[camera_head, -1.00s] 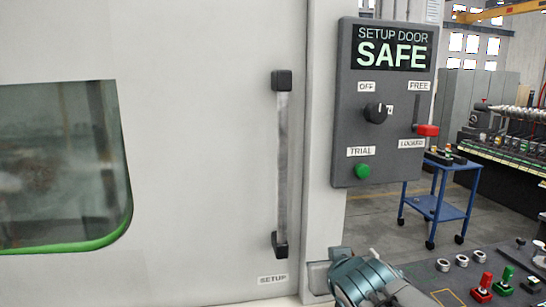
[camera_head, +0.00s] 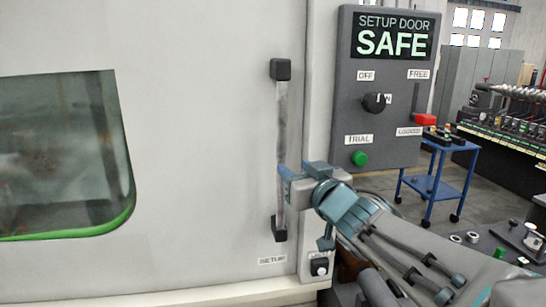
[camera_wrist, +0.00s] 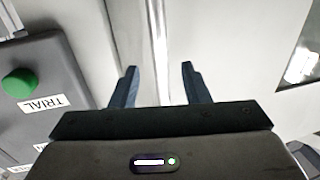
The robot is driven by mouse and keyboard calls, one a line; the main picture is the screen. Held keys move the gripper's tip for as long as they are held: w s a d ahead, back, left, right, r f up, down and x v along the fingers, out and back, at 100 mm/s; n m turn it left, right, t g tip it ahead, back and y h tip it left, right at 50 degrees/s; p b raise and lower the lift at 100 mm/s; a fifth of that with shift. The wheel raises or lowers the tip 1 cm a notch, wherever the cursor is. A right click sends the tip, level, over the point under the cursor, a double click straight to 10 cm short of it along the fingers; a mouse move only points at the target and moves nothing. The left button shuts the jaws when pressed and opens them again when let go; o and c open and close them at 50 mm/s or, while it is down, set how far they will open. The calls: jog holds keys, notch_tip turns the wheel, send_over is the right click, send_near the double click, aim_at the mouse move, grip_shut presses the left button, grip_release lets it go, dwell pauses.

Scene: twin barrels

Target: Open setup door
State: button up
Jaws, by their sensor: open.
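The pale setup door (camera_head: 200,130) looks shut and has a dark window with a green lower edge. Its long vertical metal handle (camera_head: 281,130) has black end mounts. My gripper (camera_head: 290,172) is open at the lower part of the handle, above its bottom mount. In the wrist view, the handle bar (camera_wrist: 156,30) runs between the two spread fingers of my gripper (camera_wrist: 160,75). I cannot tell whether either finger touches the bar. The display (camera_head: 393,37) reads "SETUP DOOR SAFE". The red-ended lever (camera_head: 425,120) is down by "LOCKED".
The grey control panel (camera_head: 345,125) stands right of the handle, with a black knob (camera_head: 377,102) and a green TRIAL button (camera_head: 360,158). A small switch (camera_head: 319,267) sits below my gripper. A blue cart (camera_head: 430,185) stands behind at the right.

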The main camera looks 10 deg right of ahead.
aim_at(284, 159)
jog(key=w, duration=0.2)
jog(key=w+a, duration=0.1)
jog(key=w, duration=0.5)
jog(key=shift+w+a+p, duration=0.2)
jog(key=shift+a+p, duration=0.05)
jog(key=shift+p, duration=0.1)
grip_shut()
